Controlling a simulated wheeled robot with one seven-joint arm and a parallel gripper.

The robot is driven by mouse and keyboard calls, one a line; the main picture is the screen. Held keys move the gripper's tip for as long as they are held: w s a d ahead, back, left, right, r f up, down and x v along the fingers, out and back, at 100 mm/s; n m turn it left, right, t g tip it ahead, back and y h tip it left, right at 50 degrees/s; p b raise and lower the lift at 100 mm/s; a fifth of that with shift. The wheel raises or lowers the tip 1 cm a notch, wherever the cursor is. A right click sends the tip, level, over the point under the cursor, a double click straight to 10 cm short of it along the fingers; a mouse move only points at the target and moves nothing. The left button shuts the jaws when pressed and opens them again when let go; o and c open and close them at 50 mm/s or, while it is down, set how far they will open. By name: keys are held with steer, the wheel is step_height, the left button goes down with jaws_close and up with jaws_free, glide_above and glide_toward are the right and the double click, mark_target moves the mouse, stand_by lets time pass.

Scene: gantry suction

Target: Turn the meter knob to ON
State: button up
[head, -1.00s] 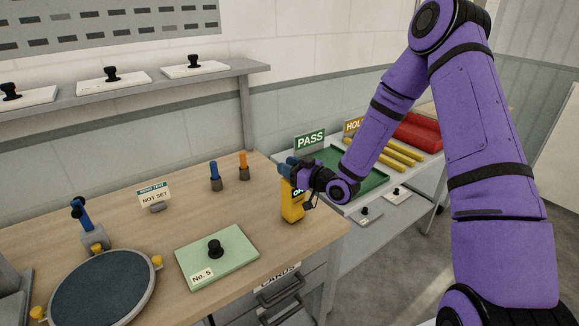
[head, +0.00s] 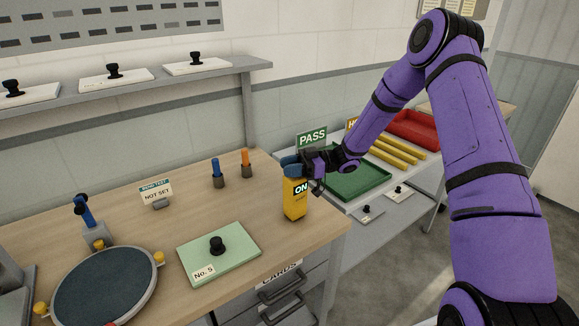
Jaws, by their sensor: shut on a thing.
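The yellow meter (head: 295,207) stands upright near the right edge of the wooden bench. Its small dark display reads ON. My purple arm reaches in from the right.
A green card marked No. 5 (head: 226,256) with a black knob lies left of the meter. A round dark pad (head: 105,290), a NOT SET sign (head: 156,194) and blue (head: 217,174) and orange (head: 246,165) handled tools stand on the bench.

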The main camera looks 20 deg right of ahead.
steer(key=shift+s+n+g, duration=0.1)
steer(key=shift+n+g, duration=0.6)
steer(key=shift+g, duration=0.7)
steer(key=o, duration=0.9)
steer(key=shift+o, duration=0.2)
steer(key=w+d, duration=0.1)
steer(key=d, duration=0.9)
steer(key=shift+d, duration=0.4)
